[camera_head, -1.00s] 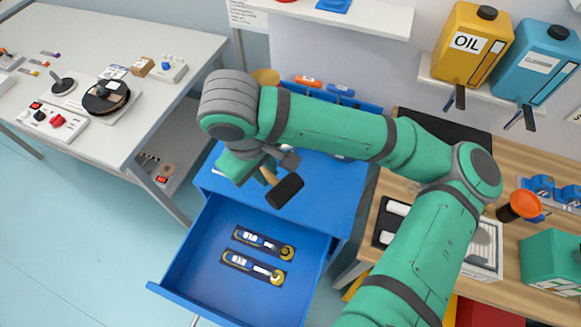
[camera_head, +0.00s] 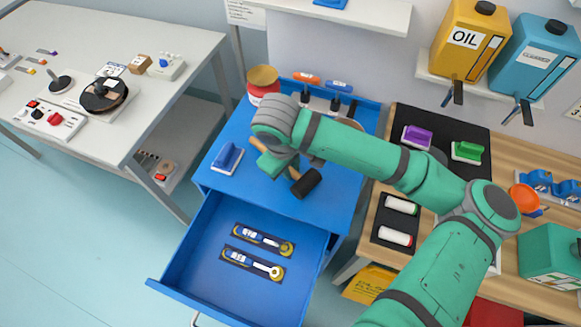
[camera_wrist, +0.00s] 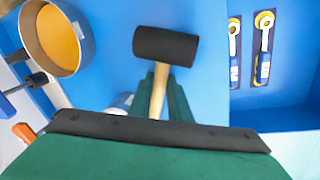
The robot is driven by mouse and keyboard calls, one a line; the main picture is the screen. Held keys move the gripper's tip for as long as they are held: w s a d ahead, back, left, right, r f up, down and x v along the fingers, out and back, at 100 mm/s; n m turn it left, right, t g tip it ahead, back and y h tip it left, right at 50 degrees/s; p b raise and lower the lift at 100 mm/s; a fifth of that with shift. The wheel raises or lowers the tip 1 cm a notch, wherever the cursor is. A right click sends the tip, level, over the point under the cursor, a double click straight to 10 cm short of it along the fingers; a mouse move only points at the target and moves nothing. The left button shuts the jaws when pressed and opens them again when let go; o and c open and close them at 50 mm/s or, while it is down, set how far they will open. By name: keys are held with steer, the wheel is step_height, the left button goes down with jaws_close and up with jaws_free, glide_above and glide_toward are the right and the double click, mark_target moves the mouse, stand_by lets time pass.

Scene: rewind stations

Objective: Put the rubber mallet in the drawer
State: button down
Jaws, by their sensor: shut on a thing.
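The rubber mallet has a black head (camera_head: 306,183) and a light wooden handle. My gripper (camera_head: 280,165) is shut on its handle, above the top of the blue cabinet, behind the drawer. In the wrist view the mallet head (camera_wrist: 165,46) sticks out beyond the green fingers (camera_wrist: 160,90), with the handle between them. The blue drawer (camera_head: 203,265) is pulled open in front of the cabinet. Two blue-handled tools (camera_head: 262,240) lie in it on dark mats, and the rest of its floor is bare. The drawer also shows at the right of the wrist view (camera_wrist: 285,112).
A wooden bench (camera_head: 510,225) is right, a white table (camera_head: 120,140) left. Space above the drawer is clear.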

steer(key=shift+f, duration=0.15)
steer(key=c, duration=1.7)
jaws_free()
steer(key=shift+o, duration=0.2)
